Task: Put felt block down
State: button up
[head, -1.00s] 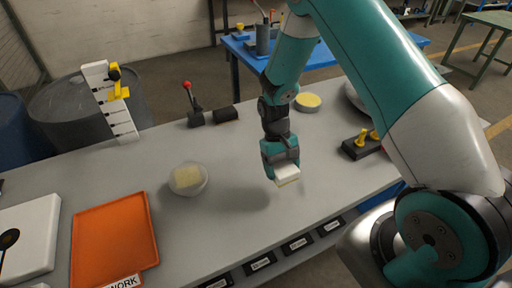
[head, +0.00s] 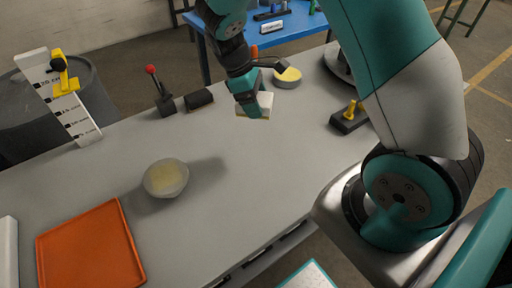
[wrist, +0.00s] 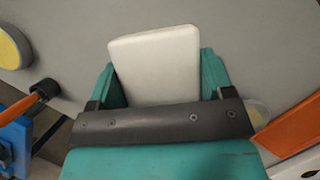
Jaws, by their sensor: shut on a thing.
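My gripper (head: 250,100) is shut on the felt block (head: 262,104), a pale white block with a yellowish lower edge. In the wrist view the felt block (wrist: 155,65) sits between the two teal fingers, its white face toward the camera. In the head view the block is above the grey bench (head: 235,165), at the bench's far part. I cannot tell how high it is held. A round grey dish with a yellow top (head: 287,77) is just behind and to the right of the gripper.
A glass bowl with yellowish contents (head: 166,178) and an orange tray (head: 92,250) are on the left. A red-knobbed lever (head: 160,92) and a black cylinder (head: 199,99) stand at the far edge. A black block with yellow pegs (head: 349,118) is on the right. The bench middle is clear.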

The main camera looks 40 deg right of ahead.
aim_at(261, 152)
notch_tip(261, 152, down, 17)
jog(key=shift+r+p, duration=0.15)
jog(key=shift+p, duration=0.85)
jog(key=shift+f, duration=0.2)
jog(key=o, duration=1)
jog(key=shift+r, duration=0.1)
jog(key=a+r+t+y+b, duration=0.1)
jog(key=a+r, duration=0.3)
jog(key=r, duration=0.6)
jog(key=a+r+y+b, duration=0.15)
jog(key=a+r, duration=0.25)
jog(key=r, duration=0.6)
jog(key=s+a+r+y, duration=0.1)
jog(key=s+a+r, duration=0.2)
jog(key=s, duration=0.4)
jog(key=s+a+r+m+t+y, duration=0.1)
jog(key=s+a+r+y, duration=0.1)
jog(key=s+r, duration=0.4)
jog(key=s+a+r+m+t+y, duration=0.1)
jog(key=s+a+r+y, duration=0.1)
jog(key=s+a+r, duration=0.2)
jog(key=shift+s+r, duration=0.15)
jog(key=shift+s, duration=1.65)
